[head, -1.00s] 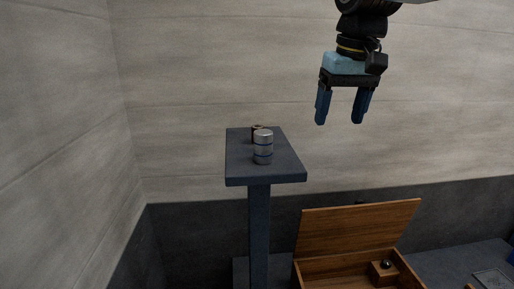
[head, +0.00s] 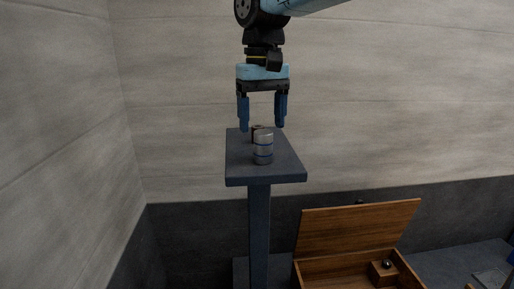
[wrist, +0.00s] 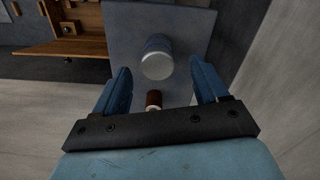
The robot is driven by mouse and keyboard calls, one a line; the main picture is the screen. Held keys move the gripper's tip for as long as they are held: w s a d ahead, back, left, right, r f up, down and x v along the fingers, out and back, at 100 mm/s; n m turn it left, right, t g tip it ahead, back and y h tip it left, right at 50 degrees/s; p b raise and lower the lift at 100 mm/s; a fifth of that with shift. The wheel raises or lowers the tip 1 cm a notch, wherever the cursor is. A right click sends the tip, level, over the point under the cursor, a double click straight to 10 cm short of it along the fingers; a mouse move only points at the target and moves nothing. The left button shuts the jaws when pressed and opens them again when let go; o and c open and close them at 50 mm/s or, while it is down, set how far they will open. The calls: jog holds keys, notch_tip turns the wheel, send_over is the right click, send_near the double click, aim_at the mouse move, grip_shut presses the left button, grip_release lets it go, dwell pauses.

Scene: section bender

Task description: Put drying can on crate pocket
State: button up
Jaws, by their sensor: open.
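The silver can with blue bands, which looks like the drying can (head: 263,148), stands upright on a dark pedestal top (head: 284,170). It also shows in the wrist view (wrist: 157,58), beyond and between my fingers. My gripper (head: 262,128) is open and empty, pointing down above the pedestal, apart from the can. An open wooden box (head: 326,268) with a raised lid stands low at the right; I cannot tell whether it is the crate. A small wooden block with a dark ball (head: 383,270) sits inside it.
A small brown object (head: 256,129) stands on the pedestal behind the can; in the wrist view it shows (wrist: 153,99) near my gripper's palm. The raised lid (head: 358,226) leans up behind the box. The wall is behind the pedestal.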

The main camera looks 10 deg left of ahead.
aim_at(263, 146)
jog(key=shift+w+f, duration=0.15)
jog(key=shift+f, duration=3.4)
jog(key=shift+c, duration=0.2)
jog(key=c, duration=1.2)
jog(key=shift+r, duration=0.15)
